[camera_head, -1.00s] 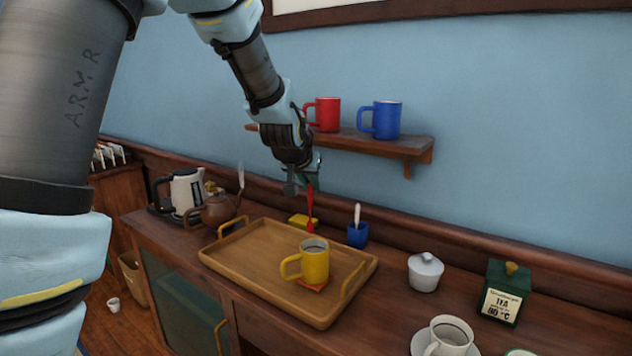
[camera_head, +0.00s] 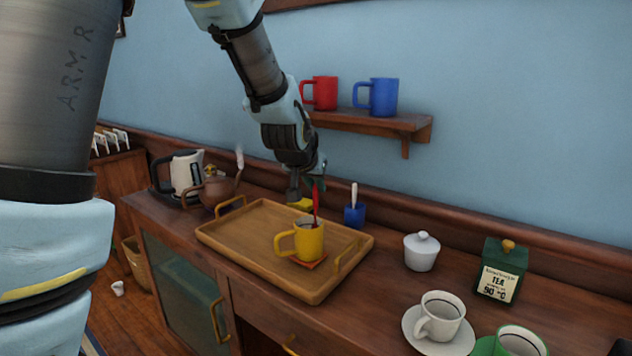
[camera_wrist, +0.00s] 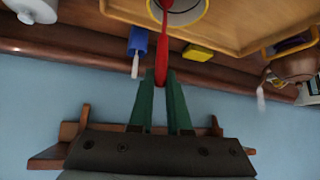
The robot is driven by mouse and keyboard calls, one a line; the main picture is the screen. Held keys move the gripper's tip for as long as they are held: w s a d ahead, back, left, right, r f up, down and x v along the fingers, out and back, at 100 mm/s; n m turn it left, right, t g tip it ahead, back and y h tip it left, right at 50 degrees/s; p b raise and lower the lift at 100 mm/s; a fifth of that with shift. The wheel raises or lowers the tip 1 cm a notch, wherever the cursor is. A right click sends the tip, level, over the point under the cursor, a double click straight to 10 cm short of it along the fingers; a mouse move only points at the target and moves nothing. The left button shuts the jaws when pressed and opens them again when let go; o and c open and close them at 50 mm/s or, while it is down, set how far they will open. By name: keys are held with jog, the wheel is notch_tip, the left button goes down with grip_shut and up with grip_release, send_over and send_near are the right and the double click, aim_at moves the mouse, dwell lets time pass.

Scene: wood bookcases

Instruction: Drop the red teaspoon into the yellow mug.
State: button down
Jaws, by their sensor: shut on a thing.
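The yellow mug (camera_head: 311,242) stands upright on an orange coaster (camera_head: 318,265) on the wooden tray (camera_head: 237,254), handle to the left. My gripper (camera_head: 314,184) is above the mug, with its green fingers shut on the red teaspoon (camera_head: 316,203). The teaspoon hangs nearly upright, and its lower part goes out of sight at the mug's rim. In the wrist view the fingers (camera_wrist: 160,88) grip the teaspoon (camera_wrist: 163,60), which runs up across the mug's open mouth (camera_wrist: 185,14). I cannot tell how deep its end sits.
A blue pot (camera_head: 354,215) with a white-handled utensil and a yellow block (camera_wrist: 200,54) stand behind the tray. A shelf (camera_head: 375,123) with a red mug (camera_head: 320,93) and a blue mug (camera_head: 377,97) is above. A teapot (camera_head: 215,192) and white sugar bowl (camera_head: 421,252) flank the tray.

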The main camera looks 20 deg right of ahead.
jog(key=shift+f+b, duration=0.35)
jog(key=shift+f, duration=0.55)
jog(key=c, duration=0.8)
grip_release()
jog(key=shift+r, duration=0.15)
jog(key=p+v, duration=0.3)
jog(key=v, duration=0.7)
jog(key=shift+s+a+r, duration=0.2)
jog(key=shift+r, duration=0.05)
